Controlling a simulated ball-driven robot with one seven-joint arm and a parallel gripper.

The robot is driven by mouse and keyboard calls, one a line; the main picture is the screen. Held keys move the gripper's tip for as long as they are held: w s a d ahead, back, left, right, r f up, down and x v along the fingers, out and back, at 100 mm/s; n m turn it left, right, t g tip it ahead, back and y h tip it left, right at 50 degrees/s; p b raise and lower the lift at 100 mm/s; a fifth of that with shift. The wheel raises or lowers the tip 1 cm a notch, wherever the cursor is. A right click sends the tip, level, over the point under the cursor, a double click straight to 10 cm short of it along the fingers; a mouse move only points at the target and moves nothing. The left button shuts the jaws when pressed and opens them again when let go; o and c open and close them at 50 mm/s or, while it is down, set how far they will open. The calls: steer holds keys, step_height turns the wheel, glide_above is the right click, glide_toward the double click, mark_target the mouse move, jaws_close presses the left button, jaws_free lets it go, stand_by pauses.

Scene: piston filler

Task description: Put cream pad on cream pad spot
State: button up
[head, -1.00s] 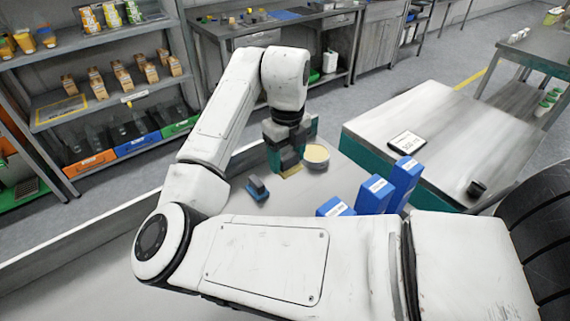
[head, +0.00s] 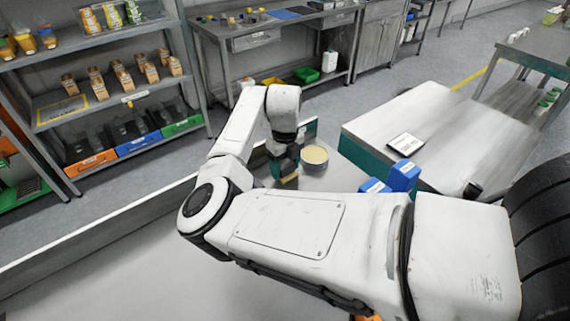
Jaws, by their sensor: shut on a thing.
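My gripper (head: 286,172) points down over the pale work surface beyond my arm. It is shut on a small tan-cream block, which I take to be the cream pad (head: 289,180); it shows just under the fingers. Whether the pad touches the surface I cannot tell. A round grey tub with a cream-coloured top (head: 314,155) stands close to the right of the gripper. I cannot make out a marked cream pad spot; my arm covers the near part of the surface.
Blue boxes (head: 403,174) stand right of the tub, partly behind my arm. A low pale wall (head: 95,228) edges the surface at left.

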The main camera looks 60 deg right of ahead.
mark_target(285, 164)
steer(key=o, duration=0.9)
step_height(285, 164, up, 12)
steer(key=shift+r+b, duration=0.1)
steer(key=shift+b, duration=0.4)
